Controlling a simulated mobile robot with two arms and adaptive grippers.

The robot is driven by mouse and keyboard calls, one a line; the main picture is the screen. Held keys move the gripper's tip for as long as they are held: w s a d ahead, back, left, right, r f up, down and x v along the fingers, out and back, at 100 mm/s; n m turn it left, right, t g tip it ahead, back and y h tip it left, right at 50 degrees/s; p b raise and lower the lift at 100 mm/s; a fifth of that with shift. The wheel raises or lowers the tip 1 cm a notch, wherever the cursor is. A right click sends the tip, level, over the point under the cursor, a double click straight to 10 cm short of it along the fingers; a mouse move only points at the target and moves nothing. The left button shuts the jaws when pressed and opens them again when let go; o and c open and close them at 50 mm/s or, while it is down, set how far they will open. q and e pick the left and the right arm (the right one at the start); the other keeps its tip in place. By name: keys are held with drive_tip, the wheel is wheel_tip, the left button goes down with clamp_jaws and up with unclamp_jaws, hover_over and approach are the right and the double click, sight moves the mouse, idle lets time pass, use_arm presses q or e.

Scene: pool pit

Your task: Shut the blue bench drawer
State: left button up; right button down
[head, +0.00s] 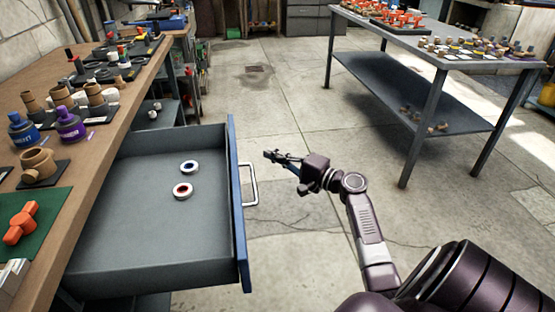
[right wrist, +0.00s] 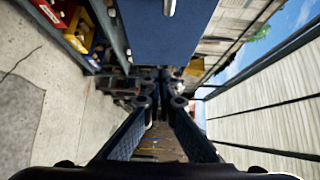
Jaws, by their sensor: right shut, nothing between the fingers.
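The blue bench drawer (head: 130,215) is pulled well out from the wooden bench in the head view. Its grey tray is open to view, and its blue front (head: 239,220) faces right, with a pale metal handle (head: 251,184). Two ring-shaped rolls (head: 183,191) lie inside. My right gripper (head: 270,156) is shut and empty, just right of the drawer front near the handle, apparently not touching it. In the right wrist view the blue front (right wrist: 168,40) fills the upper middle, beyond the shut fingers (right wrist: 160,103). My left gripper is out of view.
The wooden bench (head: 125,112) on the left carries pipe fittings, blue and purple bottles and a green mat (head: 45,215). A grey metal table (head: 440,55) with a lower shelf stands at the back right. Concrete floor (head: 295,105) between them is clear.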

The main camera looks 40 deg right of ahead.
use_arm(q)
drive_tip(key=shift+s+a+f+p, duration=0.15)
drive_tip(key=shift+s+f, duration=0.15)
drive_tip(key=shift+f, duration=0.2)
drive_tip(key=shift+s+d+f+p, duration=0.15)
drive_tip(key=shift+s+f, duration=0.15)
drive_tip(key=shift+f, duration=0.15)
use_arm(e)
drive_tip(key=w+a, duration=0.4)
drive_tip(key=w, duration=0.2)
drive_tip(key=shift+w+a, duration=0.25)
drive_tip(key=shift+w, duration=0.05)
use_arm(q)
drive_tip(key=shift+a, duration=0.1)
use_arm(e)
drive_tip(key=shift+f, duration=0.1)
